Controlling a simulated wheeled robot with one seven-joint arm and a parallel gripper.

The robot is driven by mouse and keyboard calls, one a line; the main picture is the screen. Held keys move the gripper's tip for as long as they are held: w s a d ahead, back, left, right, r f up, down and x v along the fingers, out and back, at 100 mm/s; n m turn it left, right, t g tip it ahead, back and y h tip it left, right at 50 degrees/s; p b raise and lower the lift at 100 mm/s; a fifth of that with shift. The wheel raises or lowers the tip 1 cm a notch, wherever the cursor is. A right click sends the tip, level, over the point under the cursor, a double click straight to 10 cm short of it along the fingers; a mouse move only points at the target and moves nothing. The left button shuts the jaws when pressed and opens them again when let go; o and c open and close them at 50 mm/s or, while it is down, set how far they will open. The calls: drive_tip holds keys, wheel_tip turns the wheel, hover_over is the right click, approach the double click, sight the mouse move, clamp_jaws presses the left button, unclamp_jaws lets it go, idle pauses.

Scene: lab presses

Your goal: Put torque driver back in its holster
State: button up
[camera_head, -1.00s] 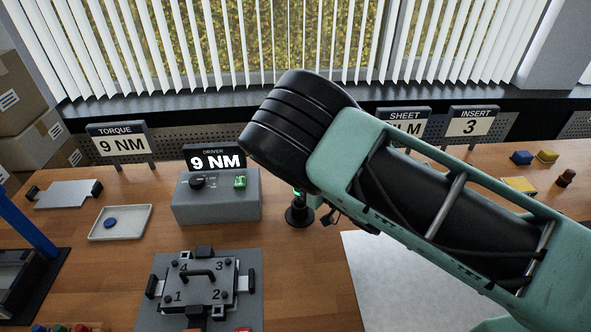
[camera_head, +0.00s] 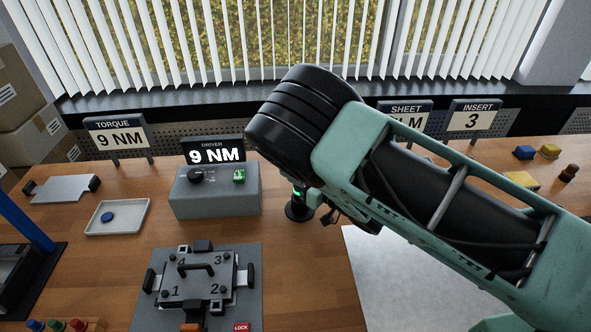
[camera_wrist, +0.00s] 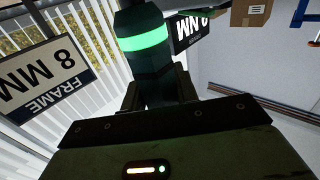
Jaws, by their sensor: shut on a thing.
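The torque driver (camera_wrist: 146,58) is a dark cylinder with a glowing green band. In the wrist view it stands between the two fingers of my gripper (camera_wrist: 158,92), which is shut on it. In the head view my arm hides the gripper and most of the driver. A black round stand (camera_head: 299,212), which looks like the holster, is on the table just below my wrist. A small green-lit part shows directly above the stand. I cannot tell whether the driver is seated in it or held above it.
A grey driver control box (camera_head: 215,200) with a 9 NM display (camera_head: 214,153) stands left of the stand. A numbered fixture (camera_head: 200,280) is in front of it. A white tray (camera_head: 118,228) lies farther left. Sign boards (camera_head: 472,120) line the back.

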drive_tip(key=shift+f, duration=0.2)
drive_tip(key=o, duration=1.2)
drive_tip(key=shift+c, duration=0.2)
drive_tip(key=shift+f, duration=0.1)
drive_tip(key=shift+s+d, duration=0.1)
drive_tip(key=b+v, duration=0.5)
drive_tip(key=v, duration=1.2)
